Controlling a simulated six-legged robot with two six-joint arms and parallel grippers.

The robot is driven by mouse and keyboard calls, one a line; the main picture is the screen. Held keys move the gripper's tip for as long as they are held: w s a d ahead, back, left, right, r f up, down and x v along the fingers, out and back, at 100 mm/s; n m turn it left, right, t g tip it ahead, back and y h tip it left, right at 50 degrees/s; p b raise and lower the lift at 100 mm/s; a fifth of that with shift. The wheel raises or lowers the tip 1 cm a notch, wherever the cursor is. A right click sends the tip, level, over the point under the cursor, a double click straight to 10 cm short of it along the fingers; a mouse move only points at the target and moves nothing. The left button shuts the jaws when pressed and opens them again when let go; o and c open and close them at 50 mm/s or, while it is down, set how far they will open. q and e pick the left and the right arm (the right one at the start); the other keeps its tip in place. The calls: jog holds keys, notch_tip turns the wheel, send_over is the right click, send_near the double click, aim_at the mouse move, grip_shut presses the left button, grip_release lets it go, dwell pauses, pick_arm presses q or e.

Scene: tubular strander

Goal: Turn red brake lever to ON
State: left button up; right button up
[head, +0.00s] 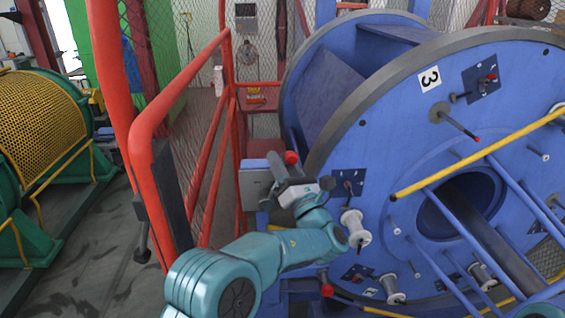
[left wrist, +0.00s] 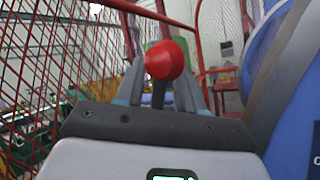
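The red ball knob of the brake lever (head: 291,157) stands just left of the big blue reel. My left gripper (head: 290,180) is right at it, its dark fingers around or just under the knob. In the left wrist view the red knob (left wrist: 165,60) sits centred between the two grey fingers (left wrist: 160,85), covering part of them. A dark shaft shows below the knob. Whether the fingers touch or clamp the lever is hidden. I see no ON marking. My right gripper is not in view.
A large blue reel (head: 370,110) marked 3 fills the right side, with spools and yellow bars (head: 480,153). A red guard rail with mesh (head: 150,125) stands close to the left of my arm. A green machine with yellow mesh (head: 40,130) stands beyond.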

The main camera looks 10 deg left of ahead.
pick_arm(q)
jog(key=b+v, duration=0.5)
jog(key=v, duration=1.1)
jog(key=shift+f, duration=0.2)
jog(key=shift+s, duration=0.15)
